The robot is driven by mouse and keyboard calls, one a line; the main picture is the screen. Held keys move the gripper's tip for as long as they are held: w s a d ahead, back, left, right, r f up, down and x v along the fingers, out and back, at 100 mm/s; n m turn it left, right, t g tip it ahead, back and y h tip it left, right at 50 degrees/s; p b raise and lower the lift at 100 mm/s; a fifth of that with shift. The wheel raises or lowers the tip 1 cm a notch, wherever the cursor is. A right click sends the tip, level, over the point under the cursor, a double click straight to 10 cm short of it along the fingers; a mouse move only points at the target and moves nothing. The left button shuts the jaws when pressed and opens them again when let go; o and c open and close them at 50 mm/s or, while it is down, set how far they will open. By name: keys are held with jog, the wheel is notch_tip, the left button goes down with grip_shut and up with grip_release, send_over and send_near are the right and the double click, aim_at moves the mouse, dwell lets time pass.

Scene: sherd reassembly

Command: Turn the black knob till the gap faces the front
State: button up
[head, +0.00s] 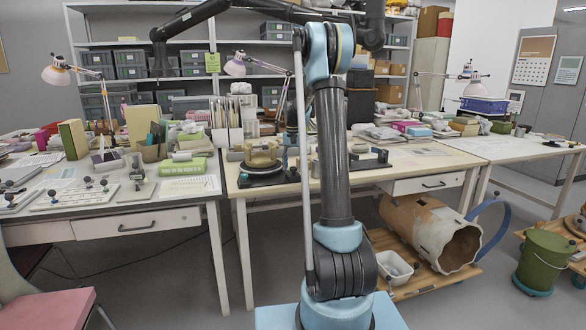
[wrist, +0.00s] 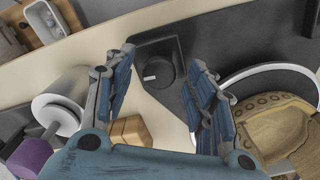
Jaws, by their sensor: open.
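The black knob (wrist: 158,71) shows in the wrist view on a dark plate, with a white mark on its left side. My gripper (wrist: 161,62) is open, its blue fingers on either side of the knob with space between. I cannot tell how far above the knob they are. A turntable (wrist: 268,72) with a pale rim lies right of the knob and carries a tan, marked vessel part (wrist: 275,128), cut off by the frame. In the head view the vessel part (head: 262,155) sits on its dark base; my arm hides the knob, and the gap is not clear.

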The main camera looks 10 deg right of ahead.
aim_at(293, 167)
jog(key=shift+f, duration=0.25)
jog(key=c, duration=1.1)
jog(key=shift+o, duration=0.2)
jog(key=shift+n, duration=0.4)
jog(key=o, duration=1.1)
jog(key=shift+c, duration=0.2)
jog(key=shift+r, duration=0.1)
notch_tip(293, 167, up, 12)
